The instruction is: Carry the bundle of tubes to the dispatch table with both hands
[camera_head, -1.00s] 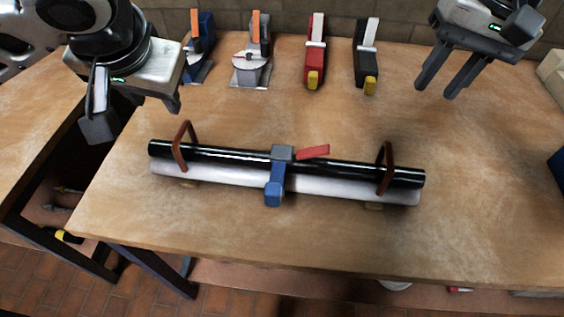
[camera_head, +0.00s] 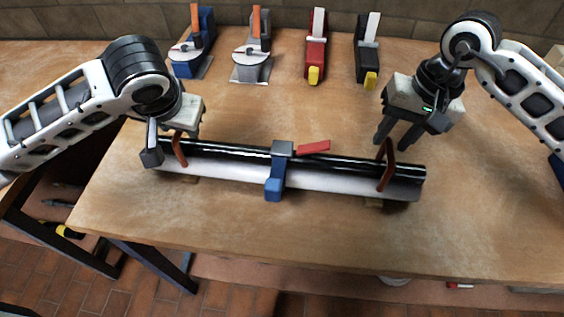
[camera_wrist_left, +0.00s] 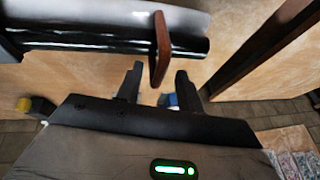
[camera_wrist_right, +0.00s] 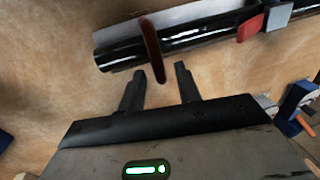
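The bundle of tubes, a black tube (camera_head: 235,152) beside a white tube (camera_head: 225,174), lies across the wooden table. A blue clamp (camera_head: 274,188) with a red lever (camera_head: 313,147) spans its middle. A brown left handle (camera_head: 180,150) and right handle (camera_head: 387,168) stand near its ends. My left gripper (camera_head: 170,145) is open at the left end; in the left wrist view its fingers (camera_wrist_left: 160,80) are apart, the handle (camera_wrist_left: 160,50) just ahead. My right gripper (camera_head: 393,143) is open just behind the right handle; its fingers (camera_wrist_right: 160,72) flank the handle tip (camera_wrist_right: 152,52). I cannot tell which surface is the dispatch table.
Several clamps stand along the back: blue-orange (camera_head: 194,45), grey-orange (camera_head: 252,50), red (camera_head: 316,50) and black (camera_head: 367,50). A brick wall (camera_head: 345,14) rises behind. The table's front (camera_head: 330,245) is clear. Another wooden surface (camera_head: 40,60) lies left, across a gap.

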